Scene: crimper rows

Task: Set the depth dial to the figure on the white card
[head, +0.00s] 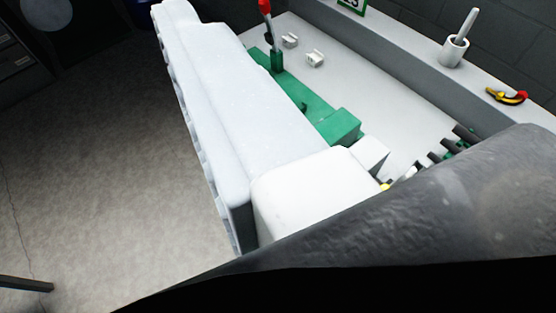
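A green crimper (338,126) with a long base lies on the pale bench top, with an upright red-tipped lever (265,8) at its far end. No dial can be made out. A small yellow spot (385,187) shows beside a white block, partly hidden.
A long pale block (225,85) runs along the bench's near side. Two small white pieces (315,59) lie on the bench. A white cup with a rod (454,50) and a yellow-red tool (507,97) are on the rear ledge. Dark rods (438,157) stick out at right. Floor at left is open.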

